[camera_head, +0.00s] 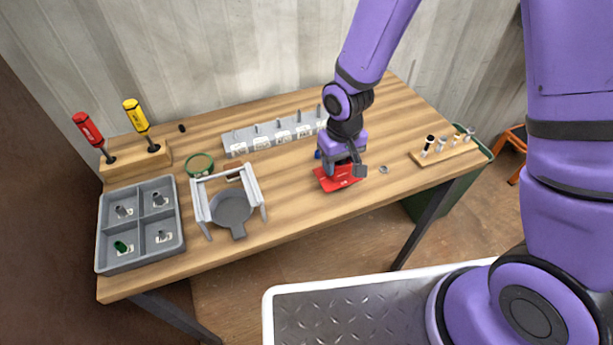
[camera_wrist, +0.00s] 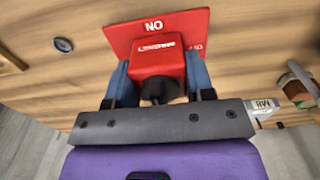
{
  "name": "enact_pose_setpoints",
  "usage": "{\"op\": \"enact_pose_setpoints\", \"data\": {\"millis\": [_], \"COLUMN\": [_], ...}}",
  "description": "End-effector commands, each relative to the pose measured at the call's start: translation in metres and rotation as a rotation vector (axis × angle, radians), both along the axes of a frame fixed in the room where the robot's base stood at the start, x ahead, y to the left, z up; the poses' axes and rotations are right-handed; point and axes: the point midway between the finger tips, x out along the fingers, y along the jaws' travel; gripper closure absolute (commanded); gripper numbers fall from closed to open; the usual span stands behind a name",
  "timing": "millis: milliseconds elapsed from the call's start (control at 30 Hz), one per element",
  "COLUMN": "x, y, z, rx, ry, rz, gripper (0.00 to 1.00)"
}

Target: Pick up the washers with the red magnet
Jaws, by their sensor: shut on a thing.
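My gripper (camera_head: 341,162) is low over a red mat (camera_head: 333,180) near the middle of the workbench. In the wrist view, its blue fingers (camera_wrist: 159,66) are shut on the sides of a red block-like magnet (camera_wrist: 158,62) with white lettering. The magnet is over the mat (camera_wrist: 126,36), which has white "NO" lettering; I cannot tell whether they touch. In the head view, my gripper mostly hides the magnet. One grey washer (camera_head: 384,169) lies on the bare wood just right of the mat. It also shows at upper left in the wrist view (camera_wrist: 63,45).
A labelled grey rack (camera_head: 252,139) stands behind my gripper. A wooden peg block (camera_head: 447,154) is at right. A grey compartment tray (camera_head: 101,241), a screwdriver stand (camera_head: 130,168), a green ring (camera_head: 199,165) and a white frame (camera_head: 254,187) with a grey dish (camera_head: 231,208) are left.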

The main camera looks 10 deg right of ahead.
Motion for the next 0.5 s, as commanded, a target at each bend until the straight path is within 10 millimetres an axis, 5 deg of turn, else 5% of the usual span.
{"op": "enact_pose_setpoints", "data": {"millis": [500], "x": [0.0007], "y": [0.0003], "z": [0.0044], "rx": [0.002], "ry": [-0.003], "rz": [0.0], "gripper": [0.93]}}
